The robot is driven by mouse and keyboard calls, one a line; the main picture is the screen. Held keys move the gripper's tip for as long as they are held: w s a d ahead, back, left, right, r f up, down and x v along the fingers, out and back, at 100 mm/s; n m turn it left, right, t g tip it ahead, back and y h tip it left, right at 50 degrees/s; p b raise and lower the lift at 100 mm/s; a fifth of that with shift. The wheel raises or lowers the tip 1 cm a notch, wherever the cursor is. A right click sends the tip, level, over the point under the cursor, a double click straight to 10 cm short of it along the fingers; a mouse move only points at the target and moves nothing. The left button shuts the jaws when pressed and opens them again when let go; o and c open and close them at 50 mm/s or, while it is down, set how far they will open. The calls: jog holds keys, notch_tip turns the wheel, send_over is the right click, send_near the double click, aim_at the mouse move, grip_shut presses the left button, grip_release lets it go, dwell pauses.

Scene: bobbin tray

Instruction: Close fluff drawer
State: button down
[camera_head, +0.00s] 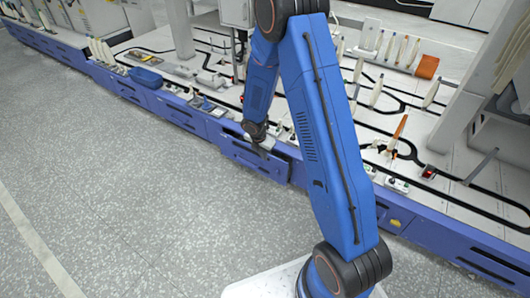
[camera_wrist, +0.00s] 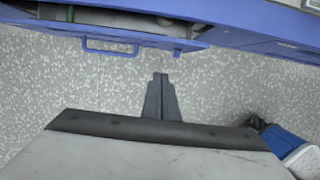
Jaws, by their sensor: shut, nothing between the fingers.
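The fluff drawer is a blue drawer in the machine's long blue side. Its front (camera_head: 252,160) stands out a little from the side, below my forearm. In the wrist view the drawer front (camera_wrist: 40,27) runs along the top left, with a blue bar handle (camera_wrist: 110,50) on it and a narrow strip of the inside showing behind. My gripper (camera_wrist: 160,76) is shut and empty, its fingertips pointing toward the right end of the drawer front and apart from it in the picture. In the head view my gripper (camera_head: 262,146) is small and dark, beside the drawer; contact cannot be told.
The machine's top carries black tracks, several upright bobbins (camera_head: 400,50), an orange block (camera_head: 427,67) and a blue tray (camera_head: 145,77). Other closed blue panels (camera_head: 180,112) line the side. The grey speckled floor (camera_head: 120,200) in front is clear.

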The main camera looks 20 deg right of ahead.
jog(key=w+d+f, duration=0.3)
jog(key=d+f, duration=0.1)
jog(key=f, duration=0.1)
jog(key=shift+f, duration=0.35)
jog(key=shift+w+d, duration=0.1)
dwell(0.3)
